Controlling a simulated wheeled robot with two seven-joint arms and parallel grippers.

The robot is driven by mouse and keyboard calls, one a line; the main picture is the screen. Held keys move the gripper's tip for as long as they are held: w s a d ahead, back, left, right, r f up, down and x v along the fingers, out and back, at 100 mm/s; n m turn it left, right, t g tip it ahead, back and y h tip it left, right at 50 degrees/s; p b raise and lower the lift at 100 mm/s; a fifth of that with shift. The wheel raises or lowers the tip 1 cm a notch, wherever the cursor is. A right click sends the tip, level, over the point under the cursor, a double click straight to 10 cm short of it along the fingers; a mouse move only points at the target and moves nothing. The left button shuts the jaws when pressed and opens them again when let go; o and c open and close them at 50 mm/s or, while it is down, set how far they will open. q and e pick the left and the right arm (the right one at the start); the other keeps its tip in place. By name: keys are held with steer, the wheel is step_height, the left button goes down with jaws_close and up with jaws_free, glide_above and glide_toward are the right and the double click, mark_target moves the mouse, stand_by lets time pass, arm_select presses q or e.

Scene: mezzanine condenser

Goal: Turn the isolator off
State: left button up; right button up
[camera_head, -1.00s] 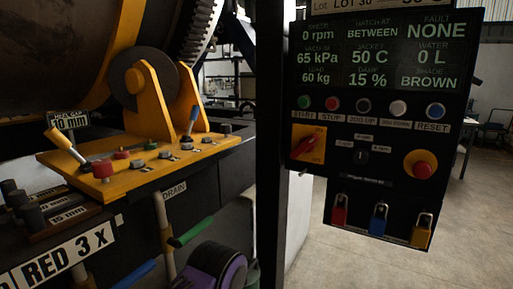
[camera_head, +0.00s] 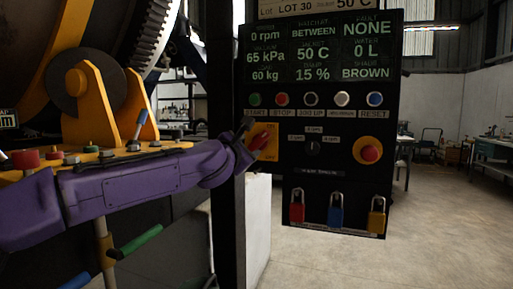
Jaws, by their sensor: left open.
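The isolator is a red rotary handle (camera_head: 260,141) on a yellow plate (camera_head: 270,155) at the left edge of the dark control panel (camera_head: 300,180). The handle sits at a slant, its upper end to the right. My left arm comes in from the left, and my left gripper (camera_head: 250,139) is open at the isolator. Its dark fingers are at the handle's left side and partly cover it and the plate. I cannot tell whether they touch it. My right gripper is out of view.
A row of round buttons (camera_head: 311,98) lies above the isolator under a green-text display (camera_head: 320,50). A red emergency button (camera_head: 370,153) is at right. Red, blue (camera_head: 336,212) and yellow padlocks hang below. A dark post (camera_head: 228,220) stands left of the panel.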

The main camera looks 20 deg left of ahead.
mark_target(255, 143)
arm_select(q)
steer(key=w+p, duration=0.2)
steer(key=w, duration=0.5)
steer(key=shift+w+d+p, duration=0.2)
steer(key=shift+p, duration=0.2)
steer(key=shift+w+f, duration=0.1)
steer(key=shift+w, duration=0.45)
jaws_close()
